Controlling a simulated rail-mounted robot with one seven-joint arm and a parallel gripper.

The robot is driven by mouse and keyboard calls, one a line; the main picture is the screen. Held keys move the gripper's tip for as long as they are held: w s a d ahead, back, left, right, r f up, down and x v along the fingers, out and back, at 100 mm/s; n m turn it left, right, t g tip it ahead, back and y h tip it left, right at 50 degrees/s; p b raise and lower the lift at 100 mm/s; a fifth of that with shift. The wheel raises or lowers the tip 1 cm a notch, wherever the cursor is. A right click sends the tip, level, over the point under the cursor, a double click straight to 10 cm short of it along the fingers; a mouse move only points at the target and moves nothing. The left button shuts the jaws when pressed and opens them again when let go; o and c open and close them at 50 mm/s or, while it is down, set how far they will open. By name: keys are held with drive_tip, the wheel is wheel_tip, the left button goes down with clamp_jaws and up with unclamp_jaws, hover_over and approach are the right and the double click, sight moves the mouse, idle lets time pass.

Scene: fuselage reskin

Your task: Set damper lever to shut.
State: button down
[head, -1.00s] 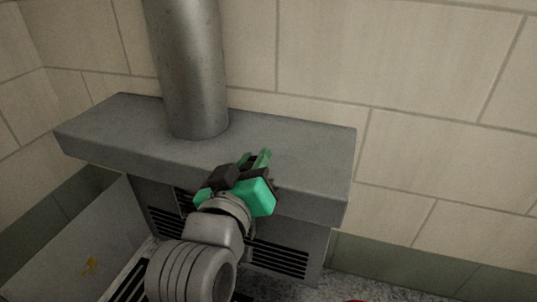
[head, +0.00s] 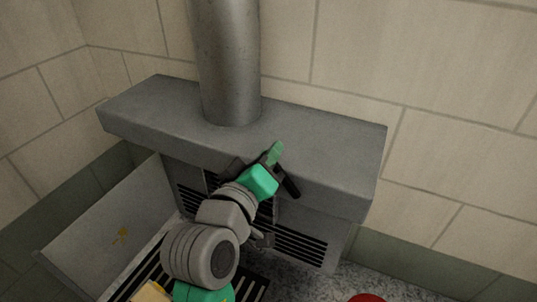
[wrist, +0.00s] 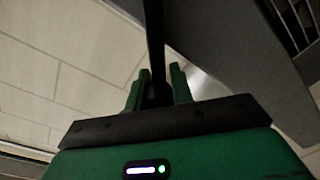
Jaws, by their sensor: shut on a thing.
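A dark, thin bar (wrist: 155,35), seemingly the damper lever, runs from the top of the wrist view down between the two green fingers. My gripper (wrist: 158,85) is shut on it near its lower end. In the head view my gripper (head: 274,154) is at the front edge of a grey hood-like ledge (head: 330,160), below and right of a metal pipe (head: 228,60). The lever is mostly hidden there behind my gripper and arm, and its full position cannot be told.
A vertical louvred panel (head: 300,245) is under the ledge. A grey sloping plate (head: 110,225) with a yellow mark stands at left. A yellowish block (head: 150,292) lies at the bottom, and part of a red round thing (head: 366,298) shows at lower right. Tiled walls close the back.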

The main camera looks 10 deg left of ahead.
drive_tip(key=c, duration=1.2)
unclamp_jaws()
drive_tip(key=shift+s+a, duration=0.1)
drive_tip(key=shift+s, duration=0.05)
drive_tip(key=b+v, duration=0.2)
drive_tip(key=v, duration=0.5)
drive_tip(key=shift+s, duration=0.25)
drive_tip(key=shift+c, duration=0.5)
